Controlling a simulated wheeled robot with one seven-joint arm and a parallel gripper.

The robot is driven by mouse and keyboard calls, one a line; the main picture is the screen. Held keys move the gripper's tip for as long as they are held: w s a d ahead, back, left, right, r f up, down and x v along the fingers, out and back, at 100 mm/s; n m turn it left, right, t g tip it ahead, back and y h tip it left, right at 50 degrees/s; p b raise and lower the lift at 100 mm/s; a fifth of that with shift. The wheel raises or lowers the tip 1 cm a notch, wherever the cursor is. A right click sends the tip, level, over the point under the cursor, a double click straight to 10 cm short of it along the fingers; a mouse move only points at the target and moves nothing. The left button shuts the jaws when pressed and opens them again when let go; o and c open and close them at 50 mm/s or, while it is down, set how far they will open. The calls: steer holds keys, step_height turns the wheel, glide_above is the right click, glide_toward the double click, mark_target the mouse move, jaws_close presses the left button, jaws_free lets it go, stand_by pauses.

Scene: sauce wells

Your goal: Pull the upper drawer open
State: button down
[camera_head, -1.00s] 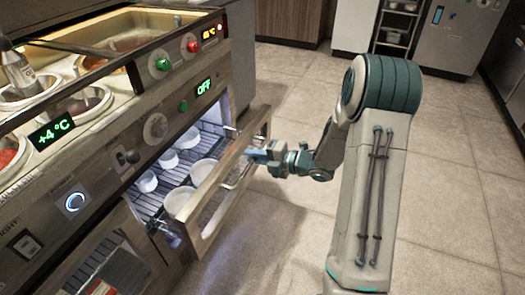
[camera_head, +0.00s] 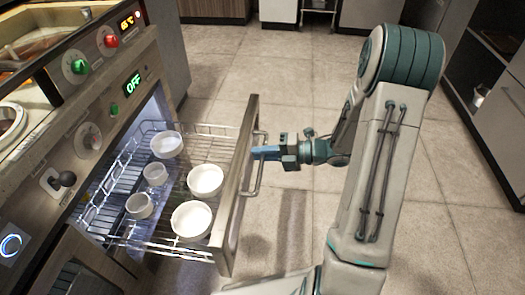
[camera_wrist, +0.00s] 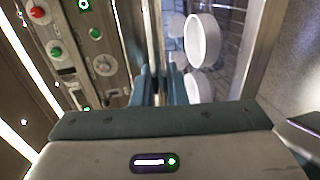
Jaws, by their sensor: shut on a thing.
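The upper drawer (camera_head: 240,190) stands pulled well out of the counter front. It is a wire basket with a framed front panel and a metal bar handle (camera_head: 257,180). Several white bowls (camera_head: 205,180) sit inside it; white bowls also show in the wrist view (camera_wrist: 202,40). My gripper (camera_head: 262,153) is at the upper part of the handle, on the outer side of the front panel, with its fingers shut on the bar.
The counter front carries knobs (camera_head: 88,141), a lever and a green OFF display (camera_head: 134,81). A lower compartment (camera_head: 85,270) lies below the drawer. The tiled floor (camera_head: 300,70) beyond and to the right of the drawer is clear.

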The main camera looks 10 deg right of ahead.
steer(key=shift+s+a, duration=0.15)
steer(key=shift+s, duration=0.1)
steer(key=c, duration=1.5)
jaws_free()
steer(key=shift+c, duration=0.2)
steer(key=shift+d+r, duration=0.1)
steer(key=shift+d, duration=0.35)
steer(key=p+v, duration=0.4)
steer(key=v, duration=0.9)
